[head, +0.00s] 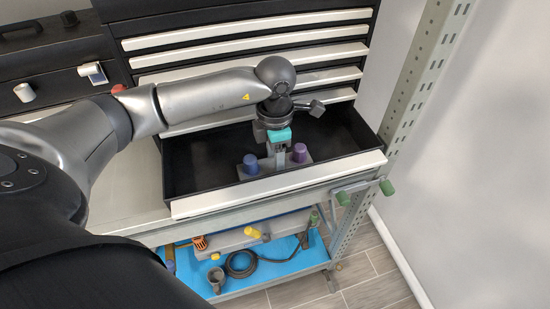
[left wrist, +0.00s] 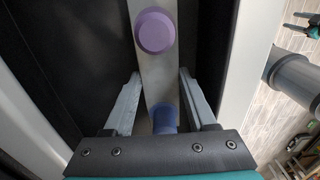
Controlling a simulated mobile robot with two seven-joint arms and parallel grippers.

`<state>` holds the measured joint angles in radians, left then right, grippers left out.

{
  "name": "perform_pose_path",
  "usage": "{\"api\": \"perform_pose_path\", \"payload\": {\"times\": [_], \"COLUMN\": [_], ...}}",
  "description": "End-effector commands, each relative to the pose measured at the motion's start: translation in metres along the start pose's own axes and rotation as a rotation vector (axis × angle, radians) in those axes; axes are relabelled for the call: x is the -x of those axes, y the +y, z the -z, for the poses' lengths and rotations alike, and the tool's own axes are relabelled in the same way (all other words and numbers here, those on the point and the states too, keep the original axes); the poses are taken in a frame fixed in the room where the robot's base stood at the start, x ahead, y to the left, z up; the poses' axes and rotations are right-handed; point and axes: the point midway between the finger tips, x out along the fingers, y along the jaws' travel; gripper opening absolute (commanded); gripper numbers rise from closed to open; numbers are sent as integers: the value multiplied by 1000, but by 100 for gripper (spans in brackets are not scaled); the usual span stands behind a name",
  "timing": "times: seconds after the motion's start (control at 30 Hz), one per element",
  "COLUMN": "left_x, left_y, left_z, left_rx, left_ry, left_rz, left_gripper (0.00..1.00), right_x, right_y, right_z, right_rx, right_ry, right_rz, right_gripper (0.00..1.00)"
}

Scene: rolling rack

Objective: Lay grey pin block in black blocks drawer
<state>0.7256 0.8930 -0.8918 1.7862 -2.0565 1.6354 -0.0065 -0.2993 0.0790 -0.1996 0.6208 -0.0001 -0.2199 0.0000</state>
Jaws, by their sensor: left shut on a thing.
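The black blocks drawer (head: 205,155) is pulled open, with a pale front and a dark floor. The grey pin block (head: 265,168) is a long bar with a blue pin (head: 250,164) on its left and a purple pin (head: 300,153) on its right. It is within the drawer's outline, near the front wall. My left gripper (head: 277,158) points down and is shut on the block's middle, between the pins. In the left wrist view the bar (left wrist: 158,75) runs between the fingers; I cannot tell whether it touches the drawer floor.
Several closed drawers (head: 250,45) are stacked behind. A rack post (head: 420,75) stands at the right. Below, a blue shelf (head: 285,268) holds a black cable (head: 240,265) and other parts. The drawer's left and back right floor is bare.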

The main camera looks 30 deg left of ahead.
Motion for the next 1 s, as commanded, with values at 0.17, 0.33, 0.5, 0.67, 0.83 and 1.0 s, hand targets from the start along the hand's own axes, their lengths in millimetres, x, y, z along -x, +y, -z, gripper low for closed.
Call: {"api": "perform_pose_path", "payload": {"times": [0.17, 0.33, 0.5, 0.67, 0.83, 1.0], "left_x": [-3, -6, -6, -6, -7, 0], "left_y": [1, 1, 1, 0, 0, 0], "left_z": [0, 0, 0, 0, 1, 0], "left_rx": [1, 1, 1, 1, 0, 1], "left_ry": [-2, -2, -2, -1, 2, 0], "left_rz": [-2, -2, -1, -1, 1, -1], "left_gripper": [0, 0, 76, 92, 92, 92], "right_x": [-4, -7, -6, -6, -6, -6], "right_y": [0, 0, 0, 0, 0, 0], "right_z": [0, -1, -1, -1, -1, -1], "right_rx": [0, 0, 0, 0, 0, 1], "right_ry": [0, -1, -1, -1, -1, -2], "right_rz": [0, 0, 0, 0, 0, 0], "right_gripper": [50, 50, 50, 50, 50, 50]}}
